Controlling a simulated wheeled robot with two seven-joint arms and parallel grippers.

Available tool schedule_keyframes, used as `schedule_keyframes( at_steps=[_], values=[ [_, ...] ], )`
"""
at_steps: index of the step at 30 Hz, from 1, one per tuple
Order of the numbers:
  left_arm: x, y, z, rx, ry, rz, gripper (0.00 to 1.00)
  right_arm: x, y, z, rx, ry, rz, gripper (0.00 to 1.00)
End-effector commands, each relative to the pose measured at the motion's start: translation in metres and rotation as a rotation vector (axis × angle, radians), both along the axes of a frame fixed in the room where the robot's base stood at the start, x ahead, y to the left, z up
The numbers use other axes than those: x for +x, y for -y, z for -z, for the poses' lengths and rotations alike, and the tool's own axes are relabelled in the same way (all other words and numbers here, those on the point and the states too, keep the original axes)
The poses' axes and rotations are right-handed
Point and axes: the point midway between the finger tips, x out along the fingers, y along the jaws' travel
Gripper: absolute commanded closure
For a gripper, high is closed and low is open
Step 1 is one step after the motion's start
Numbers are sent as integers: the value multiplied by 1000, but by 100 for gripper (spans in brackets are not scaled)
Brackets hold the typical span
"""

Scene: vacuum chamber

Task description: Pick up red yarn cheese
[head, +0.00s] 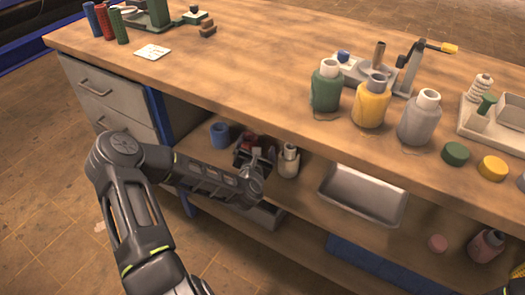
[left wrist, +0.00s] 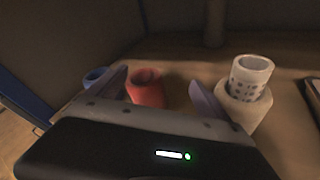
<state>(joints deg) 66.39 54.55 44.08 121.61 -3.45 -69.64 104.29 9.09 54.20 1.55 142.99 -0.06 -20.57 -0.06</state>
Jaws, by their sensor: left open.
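The red yarn cheese (left wrist: 147,88) stands upright on the lower shelf. In the left wrist view it shows beyond and between my two fingers, nearer the left one. My left gripper (left wrist: 158,98) is open, and no yarn touches its fingers that I can see. In the head view my left gripper (head: 249,158) reaches in under the bench top, and only a bit of red (head: 248,139) shows behind it. The yarn's lower part is hidden by the gripper body. My right gripper is not in view.
A blue yarn cheese (head: 220,135) stands left of the red one, and a pale bottle-like spool (head: 288,160) stands right. A metal tray (head: 364,192) lies farther right. The bench top (head: 230,75) overhangs the shelf, with a blue leg (head: 168,125) at left.

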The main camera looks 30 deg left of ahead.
Motion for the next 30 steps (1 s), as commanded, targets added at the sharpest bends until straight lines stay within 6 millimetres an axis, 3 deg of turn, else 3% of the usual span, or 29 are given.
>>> schedule_keyframes(
  at_steps=[3, 7, 18, 30],
  values=[
    [-15, -16, 18, -251, 44, -175, 10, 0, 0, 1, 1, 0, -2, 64],
    [-20, -21, 23, -377, 102, -246, 10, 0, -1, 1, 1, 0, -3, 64],
    [-20, -21, 23, -403, 120, -254, 10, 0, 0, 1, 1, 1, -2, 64],
    [0, -35, 32, -402, 119, -252, 10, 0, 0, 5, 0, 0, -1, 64]
  ],
)
